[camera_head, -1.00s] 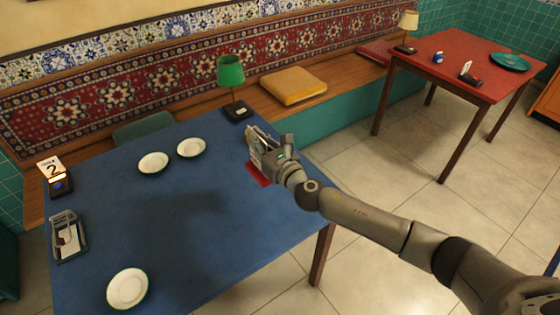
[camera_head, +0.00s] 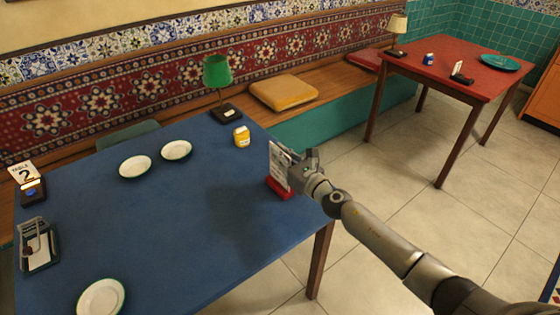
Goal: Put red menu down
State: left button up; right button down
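The red menu is a pale upright card (camera_head: 281,163) on a red base (camera_head: 279,188). It is at the right edge of the blue table (camera_head: 190,225). My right gripper (camera_head: 297,172) comes in from the right and appears shut on the card's right side. The fingertips are partly hidden behind the card and the hand. I cannot tell whether the red base touches the tabletop. My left gripper is not in view.
A yellow jar (camera_head: 242,137) and a green lamp (camera_head: 217,75) stand at the back of the blue table. Plates (camera_head: 135,166), a number sign (camera_head: 27,183) and a dark menu holder (camera_head: 38,246) are on the left. The table's middle is clear. A red table (camera_head: 450,65) stands behind.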

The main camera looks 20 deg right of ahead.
jog(key=shift+f, duration=0.1)
jog(key=c, duration=2.1)
grip_release()
jog(key=shift+f, duration=0.1)
jog(key=o, duration=0.5)
jog(key=shift+c, duration=0.2)
jog(key=v, duration=1.2)
jog(key=shift+r+b, duration=0.3)
jog(key=shift+b, duration=0.15)
